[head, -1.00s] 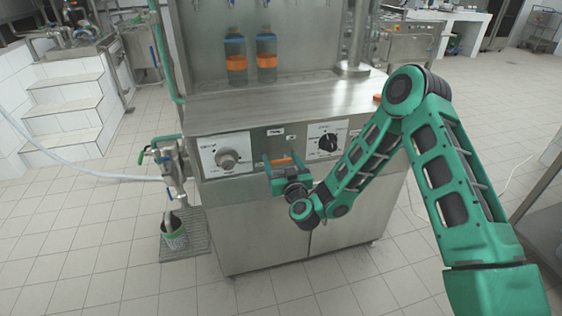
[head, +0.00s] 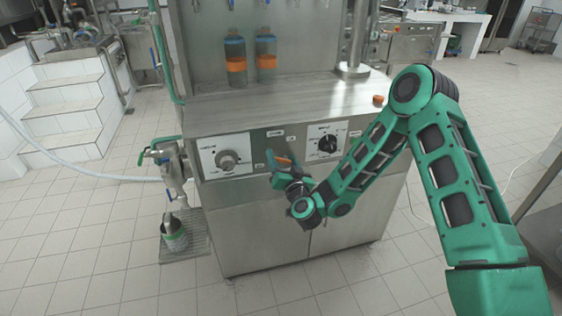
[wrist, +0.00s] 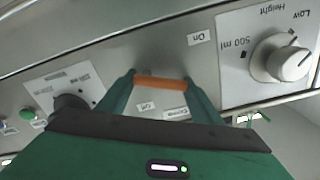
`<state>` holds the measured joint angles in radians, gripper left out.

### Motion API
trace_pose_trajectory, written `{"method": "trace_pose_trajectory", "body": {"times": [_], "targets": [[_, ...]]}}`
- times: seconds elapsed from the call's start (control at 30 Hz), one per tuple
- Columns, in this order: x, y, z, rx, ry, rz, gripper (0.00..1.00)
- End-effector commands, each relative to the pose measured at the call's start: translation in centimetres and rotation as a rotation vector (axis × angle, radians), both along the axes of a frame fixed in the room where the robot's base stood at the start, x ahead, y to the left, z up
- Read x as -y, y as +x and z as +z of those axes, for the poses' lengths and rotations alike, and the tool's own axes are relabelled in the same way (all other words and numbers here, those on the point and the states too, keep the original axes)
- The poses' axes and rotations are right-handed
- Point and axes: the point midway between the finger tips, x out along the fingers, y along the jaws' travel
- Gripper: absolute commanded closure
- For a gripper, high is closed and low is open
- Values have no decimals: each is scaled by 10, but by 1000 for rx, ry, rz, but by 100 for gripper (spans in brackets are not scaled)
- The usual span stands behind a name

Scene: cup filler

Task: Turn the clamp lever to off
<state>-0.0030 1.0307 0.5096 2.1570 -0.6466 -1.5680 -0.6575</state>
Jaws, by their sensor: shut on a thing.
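The orange clamp lever (wrist: 161,83) is on the steel front panel, between two control plates. My gripper (head: 281,166) is at the panel, its green fingers shut on the lever, one at each end of the orange part in the wrist view (wrist: 160,90). The wrist view is upside down. In it, the "On" label (wrist: 199,37) is above and right of the lever, and the "Off" label (wrist: 147,106) is just below it. In the head view the lever (head: 285,160) slants, partly hidden by my gripper. Its exact turn angle is hard to tell.
The height knob (head: 228,160) is on the white plate left of my gripper. A black knob (head: 327,143) is on the plate to the right. Two bottles (head: 236,62) stand on the machine's back ledge. An orange cap (head: 378,100) lies on the worktop's right end.

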Motion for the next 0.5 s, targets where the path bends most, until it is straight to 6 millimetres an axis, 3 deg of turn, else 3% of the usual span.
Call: {"method": "trace_pose_trajectory", "body": {"times": [0.5], "targets": [[7, 2, 6, -139, 473, 2, 63]]}}
